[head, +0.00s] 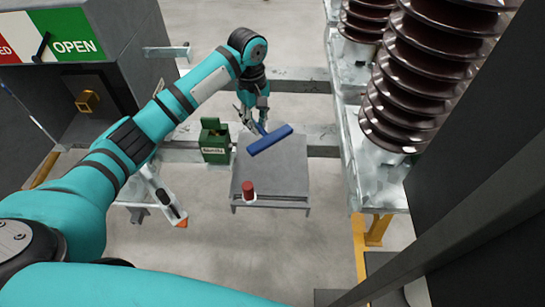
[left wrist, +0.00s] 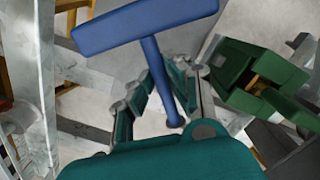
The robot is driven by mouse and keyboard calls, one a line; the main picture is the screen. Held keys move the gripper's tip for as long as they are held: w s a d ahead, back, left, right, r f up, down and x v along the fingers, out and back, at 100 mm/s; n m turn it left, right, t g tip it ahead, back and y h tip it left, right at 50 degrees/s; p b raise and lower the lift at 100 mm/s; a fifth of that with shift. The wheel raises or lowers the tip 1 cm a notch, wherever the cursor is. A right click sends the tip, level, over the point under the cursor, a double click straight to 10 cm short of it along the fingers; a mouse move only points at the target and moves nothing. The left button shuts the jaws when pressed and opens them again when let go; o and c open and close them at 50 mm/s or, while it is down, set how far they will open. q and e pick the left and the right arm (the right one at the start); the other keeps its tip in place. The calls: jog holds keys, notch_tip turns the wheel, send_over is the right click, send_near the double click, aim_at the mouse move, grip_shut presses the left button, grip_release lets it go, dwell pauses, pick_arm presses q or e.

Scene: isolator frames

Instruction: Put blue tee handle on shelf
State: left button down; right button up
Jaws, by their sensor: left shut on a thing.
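The blue tee handle (head: 270,140) is held by my left gripper (head: 256,118) in the head view. Its crossbar shows slantwise over the back part of a grey shelf (head: 285,182). In the left wrist view the crossbar (left wrist: 145,25) lies beyond the fingertips, and the stem runs back between the two fingers of my left gripper (left wrist: 165,92). The fingers are shut on the stem. A gap between the handle and the shelf cannot be judged. My right gripper is not in view.
A green box (head: 214,145) stands at the shelf's back left; it also shows in the wrist view (left wrist: 258,80). A red cylinder (head: 248,187) stands at the shelf's front left. Brown ribbed insulators (head: 420,75) rise at right. The shelf's middle and right look clear.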

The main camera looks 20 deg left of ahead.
pick_arm(q)
jog(key=n, duration=0.1)
send_over(257, 157)
notch_tip(257, 157, down, 8)
jog(key=shift+a, duration=0.1)
jog(key=shift+f, duration=2.1)
jog(key=shift+f, duration=0.15)
jog(key=c, duration=1.3)
grip_release()
